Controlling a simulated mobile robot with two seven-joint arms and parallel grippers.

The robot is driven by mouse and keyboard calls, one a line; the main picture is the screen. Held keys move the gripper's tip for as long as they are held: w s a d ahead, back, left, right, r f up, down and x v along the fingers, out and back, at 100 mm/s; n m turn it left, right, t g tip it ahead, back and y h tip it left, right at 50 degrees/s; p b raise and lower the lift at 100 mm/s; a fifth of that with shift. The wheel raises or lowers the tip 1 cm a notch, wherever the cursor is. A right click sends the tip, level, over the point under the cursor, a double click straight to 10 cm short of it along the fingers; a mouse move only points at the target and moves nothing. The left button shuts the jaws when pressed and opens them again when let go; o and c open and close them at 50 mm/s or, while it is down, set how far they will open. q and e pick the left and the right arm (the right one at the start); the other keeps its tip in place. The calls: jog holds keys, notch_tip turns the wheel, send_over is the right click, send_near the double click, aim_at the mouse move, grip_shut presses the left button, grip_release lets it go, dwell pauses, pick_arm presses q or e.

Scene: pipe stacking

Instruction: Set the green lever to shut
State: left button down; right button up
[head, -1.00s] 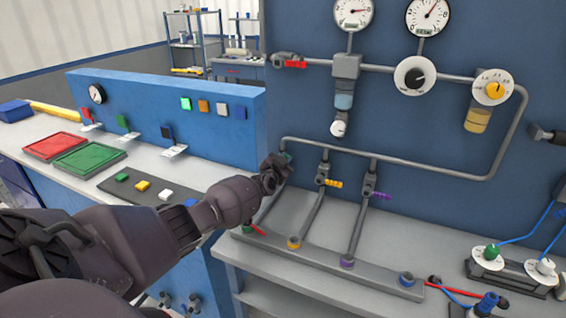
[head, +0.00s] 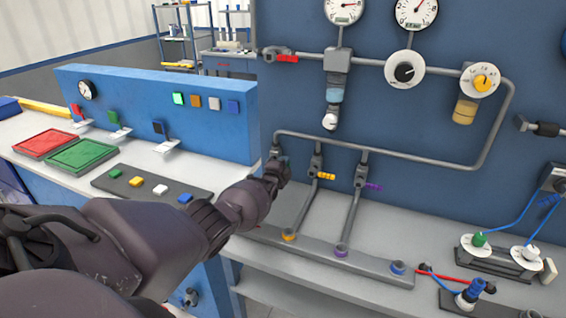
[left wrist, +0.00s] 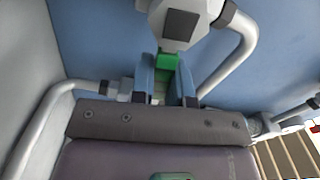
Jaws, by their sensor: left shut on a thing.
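The green lever (left wrist: 167,63) shows in the left wrist view, just below a grey valve body (left wrist: 180,20) on a pipe. My left gripper (left wrist: 168,82) has its two blue fingers on either side of the lever, shut on it. In the head view my left gripper (head: 281,162) is at the leftmost branch pipe, under the bent corner of the grey pipe. There my gripper and wrist hide the green lever and most of that branch. My right gripper is in neither view.
Beside my gripper are branch valves with a yellow lever (head: 326,176) and a purple lever (head: 373,186). A red lever (head: 288,58) is on the upper pipe. The blue wall panel (head: 420,120) stands close behind. Red and green trays (head: 82,156) lie at left.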

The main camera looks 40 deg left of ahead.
pick_arm(q)
jog(key=shift+d+f+m, duration=0.1)
jog(key=shift+f+m, duration=0.35)
jog(key=shift+m, duration=0.25)
jog(key=shift+f+m, duration=0.1)
jog(key=shift+m, duration=0.2)
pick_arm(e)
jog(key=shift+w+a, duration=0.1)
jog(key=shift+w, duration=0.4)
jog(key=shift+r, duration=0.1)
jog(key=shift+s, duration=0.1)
pick_arm(q)
jog(key=c, duration=1.3)
grip_release()
jog(key=shift+o, duration=1)
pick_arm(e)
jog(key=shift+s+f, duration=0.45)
